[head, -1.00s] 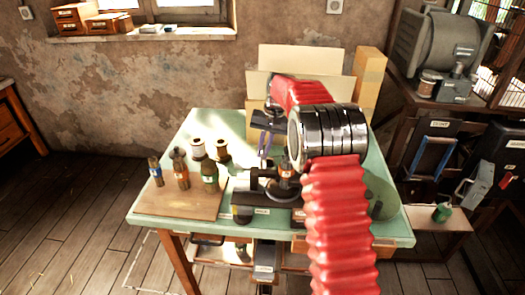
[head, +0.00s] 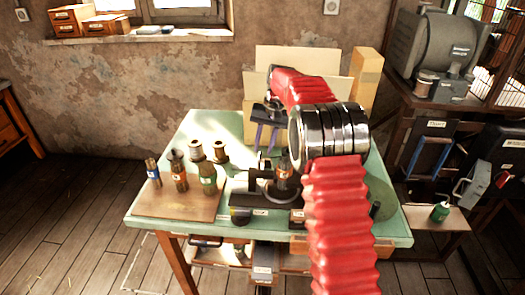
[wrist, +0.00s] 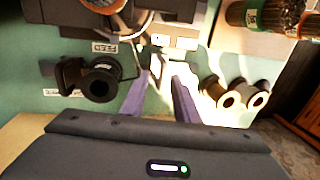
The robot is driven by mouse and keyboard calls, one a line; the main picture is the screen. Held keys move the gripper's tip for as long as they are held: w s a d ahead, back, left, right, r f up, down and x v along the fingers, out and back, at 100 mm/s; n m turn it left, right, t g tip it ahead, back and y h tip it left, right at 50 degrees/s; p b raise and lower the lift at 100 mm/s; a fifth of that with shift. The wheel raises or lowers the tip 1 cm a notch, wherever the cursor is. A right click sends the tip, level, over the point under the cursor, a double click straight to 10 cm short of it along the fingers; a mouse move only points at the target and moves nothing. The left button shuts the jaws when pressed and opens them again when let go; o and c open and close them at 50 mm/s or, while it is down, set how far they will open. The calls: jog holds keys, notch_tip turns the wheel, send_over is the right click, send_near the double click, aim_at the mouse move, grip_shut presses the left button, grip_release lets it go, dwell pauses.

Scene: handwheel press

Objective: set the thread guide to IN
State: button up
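Beyond the fingertips is a pale, glaring part of the press with small white labels (wrist: 160,40), too small to read. A thin piece shows close to the fingertips; I cannot tell whether it is the thread guide or how it is set. The dark press (head: 262,192) stands on the table, partly hidden by my arm.
A black round part with a side handle (wrist: 100,80) sits left of my fingers in the wrist view, near a FEED label (wrist: 105,47). Thread spools (wrist: 228,95) stand to the right. A wooden board (head: 180,203) holds several bottle-like things. Tan panels (head: 297,62) stand behind.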

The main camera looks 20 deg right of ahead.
notch_tip(320, 180, up, 11)
jog(key=d, duration=0.2)
jog(key=shift+s, duration=0.35)
jog(key=s+a+r+n+t, duration=0.1)
jog(key=s+a+r, duration=0.15)
jog(key=s, duration=0.45)
jog(key=s+a+r+t+h, duration=0.1)
jog(key=s+a+r, duration=0.1)
jog(key=s+r, duration=0.3)
jog(key=s+a+r+n, duration=0.1)
jog(key=s+a+r, duration=0.1)
jog(key=s, duration=0.6)
jog(key=s+f+t, duration=0.1)
jog(key=s+f, duration=0.2)
jog(key=s, duration=0.4)
jog(key=s+a+f+n+t, duration=0.1)
jog(key=s+f, duration=0.2)
jog(key=s, duration=0.4)
jog(key=s+a+f+n+h, duration=0.1)
jog(key=s+f, duration=0.3)
jog(key=s, duration=0.3)
jog(key=shift+s+a+t, duration=0.2)
jog(key=shift+a+t, duration=0.05)
jog(key=shift+t, duration=0.15)
